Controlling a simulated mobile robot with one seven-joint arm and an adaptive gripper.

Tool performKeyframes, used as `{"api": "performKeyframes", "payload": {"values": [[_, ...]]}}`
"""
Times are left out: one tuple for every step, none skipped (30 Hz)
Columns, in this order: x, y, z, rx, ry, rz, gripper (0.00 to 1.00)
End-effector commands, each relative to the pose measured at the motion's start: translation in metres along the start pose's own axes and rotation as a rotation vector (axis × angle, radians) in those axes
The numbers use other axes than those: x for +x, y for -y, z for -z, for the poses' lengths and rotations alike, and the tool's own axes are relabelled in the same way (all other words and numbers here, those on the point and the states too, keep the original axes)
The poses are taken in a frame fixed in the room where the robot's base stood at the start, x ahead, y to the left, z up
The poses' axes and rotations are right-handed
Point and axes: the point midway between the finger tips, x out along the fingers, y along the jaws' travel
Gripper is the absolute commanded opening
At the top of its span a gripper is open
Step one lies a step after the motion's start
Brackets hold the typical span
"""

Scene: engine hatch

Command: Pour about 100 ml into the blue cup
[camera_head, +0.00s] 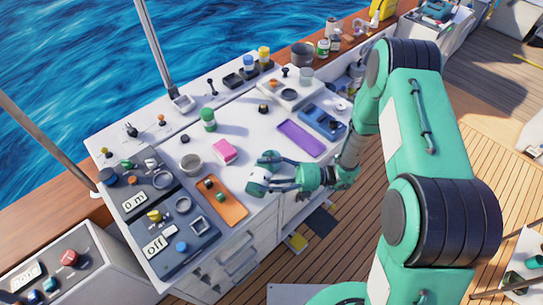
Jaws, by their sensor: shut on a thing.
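My gripper (264,176) is low over the front middle of the white worktop (245,140), just right of the orange tray. No blue cup shows clearly. A small blue-topped container (249,63) stands at the back next to a yellow-topped one (264,55), but I cannot tell whether it is a cup.
Near my gripper are a pink block (224,151), an orange tray (222,206), a purple mat (301,138) and a grey bowl (191,165). A green-lidded jar (208,119) stands farther back. A blue tray (322,121) lies right. Control panels fill the left end.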

Motion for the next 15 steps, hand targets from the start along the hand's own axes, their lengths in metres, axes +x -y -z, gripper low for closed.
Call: {"api": "performKeyframes", "payload": {"values": [[-0.0001, -0.0011, -0.0009, 0.005, 0.002, -0.003, 0.36], [-0.0002, -0.0012, -0.0012, 0.008, 0.002, -0.004, 0.36], [-0.0003, -0.0015, -0.0016, 0.013, 0.004, -0.007, 0.36], [-0.0004, -0.0017, -0.0019, 0.016, 0.005, -0.008, 0.36], [-0.0005, -0.0020, -0.0023, 0.019, 0.006, -0.010, 0.36], [-0.0006, -0.0023, -0.0026, 0.025, 0.007, -0.012, 0.36], [-0.0007, -0.0025, -0.0029, 0.029, 0.008, -0.013, 0.36], [-0.0006, -0.0034, -0.0033, 0.033, 0.009, -0.015, 0.36], [-0.0003, -0.0050, -0.0037, 0.039, 0.010, -0.017, 0.36], [-0.0001, -0.0060, -0.0040, 0.043, 0.011, -0.019, 0.36], [0.0000, -0.0068, -0.0042, 0.047, 0.012, -0.020, 0.36], [0.0001, -0.0079, -0.0045, 0.052, 0.014, -0.022, 0.36], [0.0002, -0.0087, -0.0047, 0.056, 0.015, -0.024, 0.36], [0.0003, -0.0096, -0.0050, 0.060, 0.016, -0.026, 0.36], [0.0005, -0.0107, -0.0054, 0.065, 0.017, -0.028, 0.36]]}}
